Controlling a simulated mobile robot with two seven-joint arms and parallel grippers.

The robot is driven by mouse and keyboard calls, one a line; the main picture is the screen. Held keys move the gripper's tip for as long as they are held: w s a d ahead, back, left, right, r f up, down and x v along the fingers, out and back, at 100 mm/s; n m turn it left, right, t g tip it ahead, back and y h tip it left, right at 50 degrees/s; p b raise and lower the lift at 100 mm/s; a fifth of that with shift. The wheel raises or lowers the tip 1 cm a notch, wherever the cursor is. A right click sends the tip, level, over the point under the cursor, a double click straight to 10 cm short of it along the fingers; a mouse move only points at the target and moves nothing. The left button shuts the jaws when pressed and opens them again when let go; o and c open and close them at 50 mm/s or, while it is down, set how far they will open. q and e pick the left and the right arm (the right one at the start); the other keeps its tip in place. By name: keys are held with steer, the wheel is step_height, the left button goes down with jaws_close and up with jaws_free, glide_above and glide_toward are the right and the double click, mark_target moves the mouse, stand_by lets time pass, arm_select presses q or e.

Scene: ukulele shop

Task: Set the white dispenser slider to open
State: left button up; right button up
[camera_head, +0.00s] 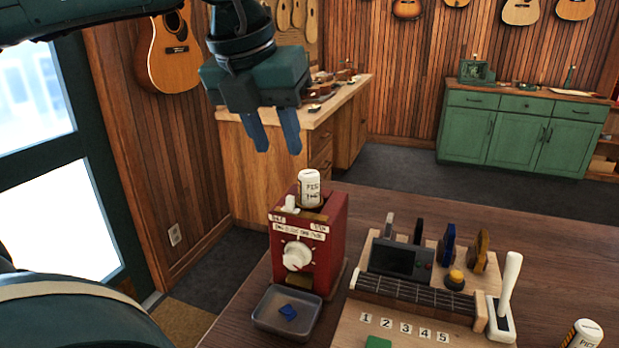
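The red dispenser (332,236) stands on the dark wooden table, with a white jar (309,188) on top. Its small white slider (291,204) sits at the left end of the top front edge, by the left-hand label. Another label is at the right end; the small lettering is hard to read. A round white knob (297,256) is on the front face. My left gripper (274,143) hangs above and slightly left of the dispenser in the picture, fingers pointing down. My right gripper is not in view.
A grey tray (263,325) with a blue piece (288,312) lies before the dispenser. To the right stands a wooden board (347,324) with a fretboard, a small screen and a white lever (508,285). Another white jar (582,334) is at bottom right.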

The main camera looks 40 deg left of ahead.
mark_target(291, 196)
arm_select(q)
steer(key=shift+y, duration=0.5)
steer(key=x, duration=0.6)
steer(key=p+x, duration=0.1)
steer(key=x, duration=0.5)
steer(key=shift+w+a, duration=0.15)
steer(key=shift+a, duration=0.1)
steer(key=shift+c, duration=0.4)
steer(key=shift+r, duration=0.1)
jaws_close()
